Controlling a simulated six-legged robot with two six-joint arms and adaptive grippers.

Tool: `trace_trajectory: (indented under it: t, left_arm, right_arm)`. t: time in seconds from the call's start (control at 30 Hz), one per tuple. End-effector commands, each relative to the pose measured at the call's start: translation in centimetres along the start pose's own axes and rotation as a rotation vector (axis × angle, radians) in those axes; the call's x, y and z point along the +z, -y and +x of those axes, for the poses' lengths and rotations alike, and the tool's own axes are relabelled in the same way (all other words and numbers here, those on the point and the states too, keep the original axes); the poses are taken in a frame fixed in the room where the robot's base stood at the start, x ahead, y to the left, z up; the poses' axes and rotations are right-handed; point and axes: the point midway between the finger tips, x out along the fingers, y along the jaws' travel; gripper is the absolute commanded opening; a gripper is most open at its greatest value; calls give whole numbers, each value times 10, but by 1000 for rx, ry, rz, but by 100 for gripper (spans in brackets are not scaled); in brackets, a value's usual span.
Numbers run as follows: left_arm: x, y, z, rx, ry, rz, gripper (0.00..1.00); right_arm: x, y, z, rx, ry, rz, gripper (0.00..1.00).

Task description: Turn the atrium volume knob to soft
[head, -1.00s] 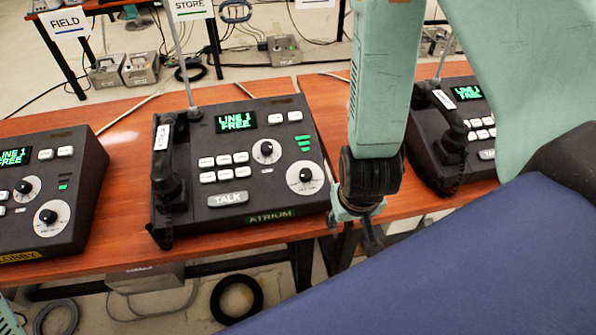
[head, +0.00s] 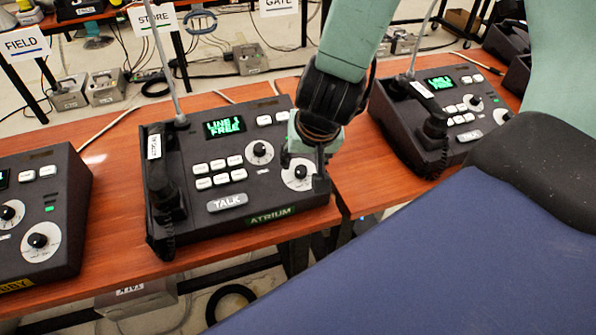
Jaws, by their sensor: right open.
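The atrium paging phone (head: 240,175) is a dark console on the wooden table, with a green ATRIUM label (head: 271,215) on its front edge. Its screen (head: 225,126) reads LINE 1 FREE. It has two black knobs on white dials: an upper one (head: 260,151) and a larger lower-right one (head: 299,172). Which of them is the volume knob is too small to read. My right gripper (head: 308,174) is open over the lower-right dial and partly hides it. Whether it touches the knob I cannot tell. My left gripper is not in view.
The atrium handset (head: 160,185) rests on the console's left side. The lobby phone (head: 40,215) stands at left and another phone (head: 440,120) at right. Bare table (head: 350,175) lies between consoles.

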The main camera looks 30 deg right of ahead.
Motion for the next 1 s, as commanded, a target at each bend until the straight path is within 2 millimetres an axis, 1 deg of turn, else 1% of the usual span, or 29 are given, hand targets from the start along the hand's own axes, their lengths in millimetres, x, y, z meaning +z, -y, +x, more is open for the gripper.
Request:
trace_trajectory:
  t: [0.03, 0.1, 0.3, 0.47, 0.73, 1.0]
  left_arm:
    - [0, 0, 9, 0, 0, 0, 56]
    - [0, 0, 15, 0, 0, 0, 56]
    - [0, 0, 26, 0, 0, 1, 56]
    - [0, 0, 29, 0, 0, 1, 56]
    - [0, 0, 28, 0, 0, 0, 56]
    - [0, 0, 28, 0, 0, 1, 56]
  right_arm:
    - [3, -1, 13, 1, 3, 2, 48]
    - [2, -1, 24, 1, 3, 1, 48]
    - [2, 0, 46, 1, 2, 0, 48]
    - [2, 2, 53, 1, 1, -1, 48]
    - [2, 3, 53, 1, 0, -2, 48]
    - [2, 3, 53, 1, 0, -1, 25]
